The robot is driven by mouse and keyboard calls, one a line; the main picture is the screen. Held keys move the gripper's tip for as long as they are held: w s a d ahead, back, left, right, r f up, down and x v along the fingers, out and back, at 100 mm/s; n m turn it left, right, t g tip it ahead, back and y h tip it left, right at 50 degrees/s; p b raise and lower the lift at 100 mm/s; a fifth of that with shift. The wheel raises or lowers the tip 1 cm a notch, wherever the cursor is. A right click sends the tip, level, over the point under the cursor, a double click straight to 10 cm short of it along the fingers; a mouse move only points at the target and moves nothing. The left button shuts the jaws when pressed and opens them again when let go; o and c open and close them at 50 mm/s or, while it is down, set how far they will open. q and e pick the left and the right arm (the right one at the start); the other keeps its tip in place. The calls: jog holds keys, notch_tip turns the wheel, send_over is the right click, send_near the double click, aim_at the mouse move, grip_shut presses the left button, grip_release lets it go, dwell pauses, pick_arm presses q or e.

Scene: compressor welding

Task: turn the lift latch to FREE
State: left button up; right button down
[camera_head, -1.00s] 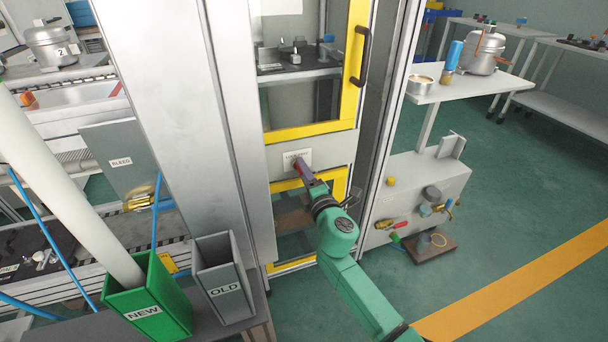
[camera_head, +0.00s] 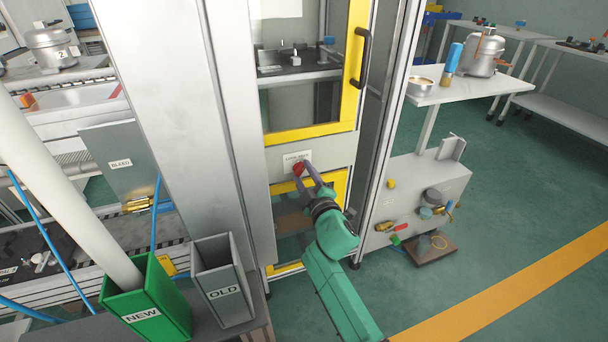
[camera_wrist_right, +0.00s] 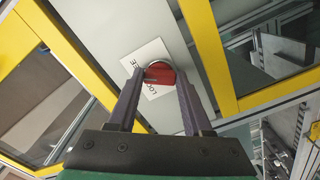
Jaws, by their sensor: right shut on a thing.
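The lift latch is a red knob (camera_head: 298,169) on the grey panel (camera_head: 334,152) between the yellow-framed windows of the cabinet. It also shows in the right wrist view (camera_wrist_right: 160,72). A white label (camera_head: 292,158) lies behind it; in the wrist view its lettering is partly covered by the knob, so I cannot read the latch's setting. My right gripper (camera_head: 303,174) reaches up to the panel, its two dark fingers on either side of the knob, shut on it. In the wrist view the fingertips (camera_wrist_right: 159,84) flank the red knob. My left gripper is out of view.
A black door handle (camera_head: 364,58) stands out above and right of the latch. A grey box with valves (camera_head: 425,190) is on the right. Green floor is open at lower right.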

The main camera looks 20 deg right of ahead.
jog(key=shift+f, duration=0.1)
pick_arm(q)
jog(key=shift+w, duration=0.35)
pick_arm(e)
jog(key=shift+c, duration=1.6)
grip_release()
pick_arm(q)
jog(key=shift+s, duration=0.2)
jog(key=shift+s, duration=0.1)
pick_arm(e)
jog(key=shift+s, duration=0.1)
